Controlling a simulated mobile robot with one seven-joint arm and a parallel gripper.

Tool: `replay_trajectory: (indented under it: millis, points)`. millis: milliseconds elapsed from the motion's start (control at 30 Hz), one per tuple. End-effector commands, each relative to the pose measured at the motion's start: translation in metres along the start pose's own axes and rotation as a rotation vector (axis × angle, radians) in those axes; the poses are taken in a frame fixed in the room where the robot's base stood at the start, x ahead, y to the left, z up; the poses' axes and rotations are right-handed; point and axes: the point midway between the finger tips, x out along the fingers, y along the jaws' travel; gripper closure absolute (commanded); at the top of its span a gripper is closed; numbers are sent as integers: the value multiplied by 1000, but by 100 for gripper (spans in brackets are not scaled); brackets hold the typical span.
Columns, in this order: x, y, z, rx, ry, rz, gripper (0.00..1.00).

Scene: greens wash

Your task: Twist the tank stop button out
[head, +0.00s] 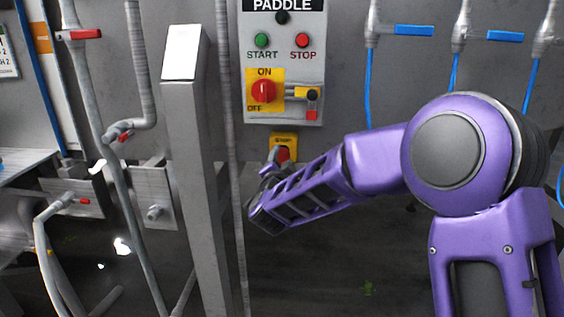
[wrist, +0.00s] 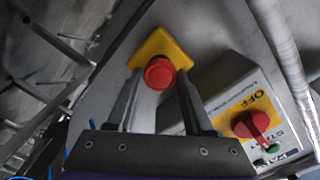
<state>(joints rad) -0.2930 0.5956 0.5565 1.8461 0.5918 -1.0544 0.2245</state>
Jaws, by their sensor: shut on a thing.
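The tank stop button (wrist: 159,73) is a red mushroom button on a yellow plate (wrist: 161,47) in the wrist view. In the head view the red button (head: 284,154) shows partly, on its yellow box (head: 284,139) below the PADDLE panel. My gripper (head: 273,165) reaches it from the lower right. In the wrist view its two fingers stand on either side of the button and are shut on it. My fingers and wrist hide part of the button in the head view.
The PADDLE panel (head: 283,85) just above has a green start button (head: 261,40), a red stop button (head: 303,40) and a red rotary switch (head: 263,92). A grey post (head: 190,180) and pipes stand to the left. Blue-handled valves (head: 414,30) are at upper right.

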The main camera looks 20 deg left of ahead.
Motion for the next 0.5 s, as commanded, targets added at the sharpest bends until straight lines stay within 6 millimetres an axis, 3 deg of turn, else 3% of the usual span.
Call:
replay_trajectory:
  millis: [367, 400, 500]
  points:
    - [-1, 1, 2, 4, -4, 2, 100]
    - [-1, 1, 2, 4, -4, 2, 45]
    - [0, 0, 1, 4, -3, 1, 27]
